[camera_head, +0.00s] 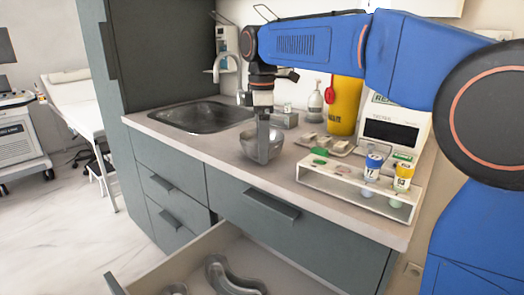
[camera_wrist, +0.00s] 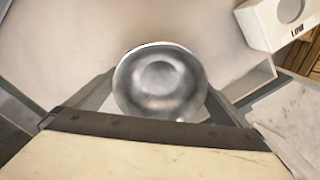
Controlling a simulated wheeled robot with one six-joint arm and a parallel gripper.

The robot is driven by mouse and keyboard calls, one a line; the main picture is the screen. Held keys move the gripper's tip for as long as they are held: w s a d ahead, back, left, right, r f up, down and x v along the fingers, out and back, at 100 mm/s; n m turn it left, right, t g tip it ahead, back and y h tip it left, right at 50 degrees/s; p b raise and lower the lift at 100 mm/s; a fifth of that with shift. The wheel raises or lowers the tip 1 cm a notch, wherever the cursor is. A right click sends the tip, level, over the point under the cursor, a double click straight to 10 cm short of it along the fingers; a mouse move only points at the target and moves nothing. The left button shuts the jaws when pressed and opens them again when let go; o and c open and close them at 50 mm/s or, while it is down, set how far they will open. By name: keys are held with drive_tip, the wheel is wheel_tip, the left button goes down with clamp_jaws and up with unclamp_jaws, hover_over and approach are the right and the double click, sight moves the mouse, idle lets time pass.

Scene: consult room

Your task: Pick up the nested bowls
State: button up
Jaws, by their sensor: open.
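The nested bowls (camera_head: 250,148) are shiny steel and stand on the counter, right of the sink. I cannot tell how many bowls are in the stack. They also show in the wrist view (camera_wrist: 160,78), upper middle, with the round base of the inside visible. My gripper (camera_head: 263,152) points down at the bowls, and a finger covers part of them in the head view. In the wrist view its jaws are apart, one on each side of the bowls. I cannot tell whether either finger touches the rim.
A white rack (camera_head: 342,179) with vials stands right of the bowls. A yellow bin (camera_head: 347,100) and a white device (camera_head: 391,125) are behind it. The sink (camera_head: 200,116) is at left. Below, an open drawer (camera_head: 197,256) holds a metal kidney dish (camera_head: 224,277).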

drive_tip(key=c, duration=0.7)
drive_tip(key=shift+r, duration=0.1)
